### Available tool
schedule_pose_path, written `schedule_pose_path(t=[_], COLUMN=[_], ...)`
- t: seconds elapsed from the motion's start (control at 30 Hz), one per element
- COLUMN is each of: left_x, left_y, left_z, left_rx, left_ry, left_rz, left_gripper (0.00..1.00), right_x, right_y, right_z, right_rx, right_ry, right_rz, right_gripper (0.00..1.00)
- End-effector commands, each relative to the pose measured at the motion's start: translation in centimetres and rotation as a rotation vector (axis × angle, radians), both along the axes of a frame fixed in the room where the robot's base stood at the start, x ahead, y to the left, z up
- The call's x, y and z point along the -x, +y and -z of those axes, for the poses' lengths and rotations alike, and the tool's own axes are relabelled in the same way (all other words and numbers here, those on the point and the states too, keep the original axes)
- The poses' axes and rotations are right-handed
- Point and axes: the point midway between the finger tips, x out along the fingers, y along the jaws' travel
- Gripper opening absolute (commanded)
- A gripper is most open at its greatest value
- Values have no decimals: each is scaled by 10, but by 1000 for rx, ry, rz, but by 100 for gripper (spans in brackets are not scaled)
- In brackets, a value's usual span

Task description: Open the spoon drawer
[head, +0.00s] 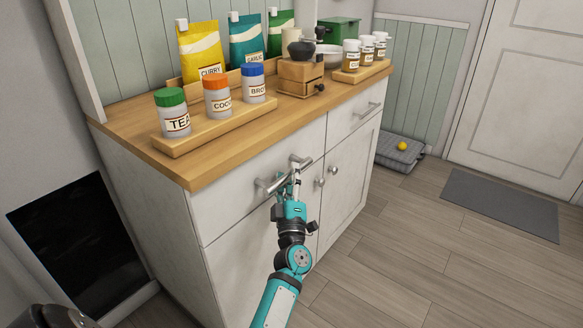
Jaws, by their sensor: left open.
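A white cabinet has two drawers under its wooden top. The left drawer (225,207) is the wider one in view and its front looks flush with the cabinet. Its metal bar handle (268,184) runs across the front. My left gripper (294,178) is open at this handle, with its fingers overlapping the bar in the picture. I cannot tell whether they touch it. The right drawer (345,118) is shut, with its own bar handle (369,109) free. No label or spoon shows on either drawer. My right gripper is not in view.
A wooden rack (210,128) with lidded jars stands near the counter's front edge, with bags behind. A coffee grinder (299,76) and another rack of jars (361,72) stand farther right. Cabinet doors with round knobs are below. Floor to the right is clear before a grey mat (500,204).

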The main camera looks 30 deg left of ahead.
Motion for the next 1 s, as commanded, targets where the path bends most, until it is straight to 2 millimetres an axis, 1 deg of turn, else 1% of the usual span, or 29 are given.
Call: schedule_pose_path(t=[0.13,0.37,0.7,1.0], left_x=[0,0,0,0], left_y=[1,1,1,0], left_z=[-1,-1,-1,-1], left_rx=[0,1,0,1], left_ry=[1,1,1,0], left_rz=[-1,0,1,1], left_gripper=[44,44,0,0], right_x=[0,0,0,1], right_y=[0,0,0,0], right_z=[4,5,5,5], right_rx=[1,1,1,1], right_ry=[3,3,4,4], right_rz=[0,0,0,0], right_gripper=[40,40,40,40])
